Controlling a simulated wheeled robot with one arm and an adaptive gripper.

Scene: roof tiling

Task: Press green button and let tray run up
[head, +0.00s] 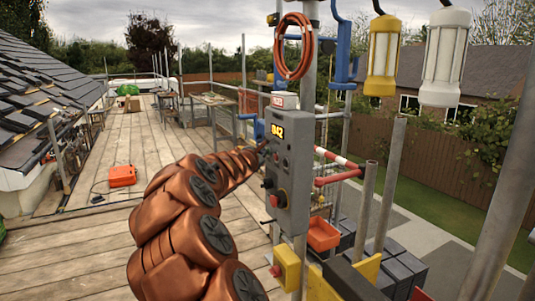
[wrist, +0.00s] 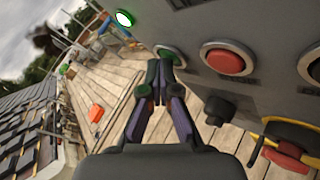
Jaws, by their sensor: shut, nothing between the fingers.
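A grey control box (head: 290,155) with a lit yellow number display hangs on a pole in the head view. In the wrist view its face fills the upper right. A green button (wrist: 174,57) with a pale ring sits directly at my fingertips, partly covered by them. My gripper (wrist: 163,62) is shut and empty; I cannot tell if it touches or presses the button. A red button (wrist: 230,61) is just right of it. In the head view my arm reaches the box's left side, and the fingertips are hard to make out. I cannot identify the tray for certain.
A red emergency stop (wrist: 287,159) on yellow and a black knob (wrist: 219,107) are lower on the box. An orange bin (head: 323,234) and dark tile stacks (head: 405,272) stand behind the pole. An orange case (head: 122,176) lies on the plank deck, mostly clear.

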